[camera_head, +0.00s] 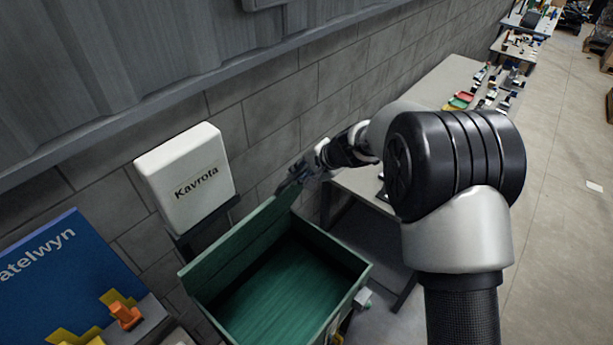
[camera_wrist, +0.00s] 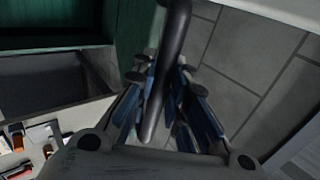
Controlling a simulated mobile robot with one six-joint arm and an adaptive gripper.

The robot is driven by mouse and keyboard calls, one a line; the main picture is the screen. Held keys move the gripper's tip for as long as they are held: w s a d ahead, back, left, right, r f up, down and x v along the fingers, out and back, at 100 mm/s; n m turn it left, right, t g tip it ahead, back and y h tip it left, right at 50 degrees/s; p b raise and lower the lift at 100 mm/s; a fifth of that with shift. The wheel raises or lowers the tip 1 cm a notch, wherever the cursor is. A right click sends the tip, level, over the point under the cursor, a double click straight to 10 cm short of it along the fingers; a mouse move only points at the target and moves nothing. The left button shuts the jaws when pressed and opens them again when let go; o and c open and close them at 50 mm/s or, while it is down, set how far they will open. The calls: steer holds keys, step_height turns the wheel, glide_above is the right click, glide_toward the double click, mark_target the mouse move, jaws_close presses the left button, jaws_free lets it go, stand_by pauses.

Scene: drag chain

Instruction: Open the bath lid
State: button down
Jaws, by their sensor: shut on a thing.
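The green bath (camera_head: 340,258) stands at the lower middle of the head view. Its inside is open to view. A green panel that looks like its lid (camera_head: 235,248) stands raised along the wall side. My gripper (camera_head: 297,172) is at the panel's upper right corner. In the wrist view my gripper (camera_wrist: 165,90) has its blue-padded fingers closed around a dark bar (camera_wrist: 173,50), which looks like the lid's handle. Where the bar joins the lid is hidden. Green surfaces (camera_wrist: 135,25) show at the top left of the wrist view.
A white Kavrota box (camera_head: 185,175) stands behind the bath by the block wall. A blue panel (camera_head: 65,275) with an orange part (camera_head: 125,315) is at the left. A workbench (camera_head: 430,90) with small items runs along the wall at the right.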

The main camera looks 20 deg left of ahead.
steer(key=shift+w+a+r, duration=0.15)
steer(key=shift+r, duration=0.05)
steer(key=c, duration=1.9)
jaws_free()
steer(key=o, duration=0.3)
steer(key=shift+f, duration=0.1)
steer(key=shift+o, duration=0.2)
steer(key=v, duration=1.2)
